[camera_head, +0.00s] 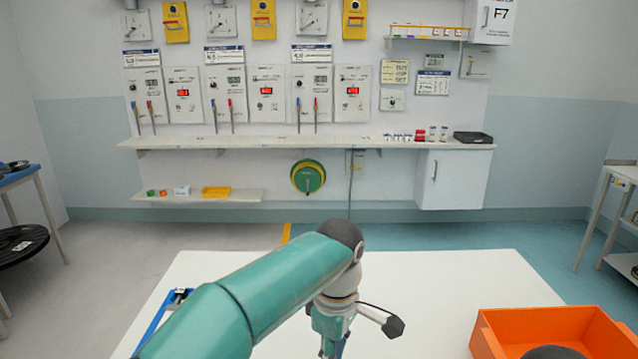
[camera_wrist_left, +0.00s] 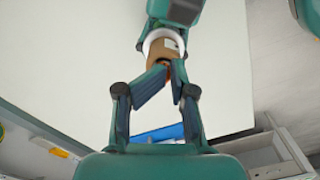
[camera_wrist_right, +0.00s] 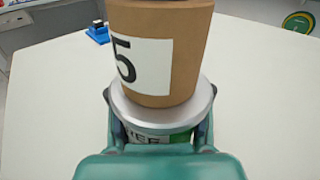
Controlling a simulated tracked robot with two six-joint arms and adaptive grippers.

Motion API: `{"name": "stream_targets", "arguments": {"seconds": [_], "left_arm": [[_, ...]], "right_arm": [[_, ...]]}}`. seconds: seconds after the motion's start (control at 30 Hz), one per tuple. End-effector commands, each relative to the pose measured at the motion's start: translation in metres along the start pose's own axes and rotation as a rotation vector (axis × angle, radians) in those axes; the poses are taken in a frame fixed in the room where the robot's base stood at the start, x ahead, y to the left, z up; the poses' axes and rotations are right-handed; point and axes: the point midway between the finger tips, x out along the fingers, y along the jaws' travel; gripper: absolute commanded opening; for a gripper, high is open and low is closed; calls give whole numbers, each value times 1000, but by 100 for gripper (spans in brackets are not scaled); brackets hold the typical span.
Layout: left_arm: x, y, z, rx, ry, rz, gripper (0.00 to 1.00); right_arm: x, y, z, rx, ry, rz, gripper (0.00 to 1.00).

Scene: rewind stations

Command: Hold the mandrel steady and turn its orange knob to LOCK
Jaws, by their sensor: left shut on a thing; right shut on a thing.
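The mandrel shows in the right wrist view as a silver flange (camera_wrist_right: 160,113) under a brown core (camera_wrist_right: 160,45) marked 5. Below the flange is a white and green band with lettering, partly hidden, seemingly FREE. My right gripper (camera_wrist_right: 160,125) is shut around this part, one finger on each side. In the left wrist view, the brown core (camera_wrist_left: 160,50) with a white ring stands beyond my left gripper (camera_wrist_left: 170,77). Its fingertips close on a small orange part, the orange knob (camera_wrist_left: 166,65), mostly hidden. The knob's pointer is not visible. In the head view, my left arm hides the mandrel.
A white table (camera_head: 450,280) lies below, mostly clear. An orange bin (camera_head: 500,325) stands at its right and a blue stand (camera_wrist_right: 97,32) at its far left side. Behind is a wall shelf (camera_head: 300,143) with panels above.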

Motion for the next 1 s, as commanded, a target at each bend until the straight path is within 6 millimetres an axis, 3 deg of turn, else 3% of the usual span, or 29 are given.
{"name": "stream_targets", "arguments": {"seconds": [0.03,0.47,1.0], "left_arm": [[2,5,-3,-1,5,16,0],[-2,8,5,-1,4,18,0],[-58,5,7,-1,1,14,0]], "right_arm": [[0,10,-2,-5,3,27,0],[0,10,-3,-3,5,27,0],[0,5,-2,0,5,13,0]]}}
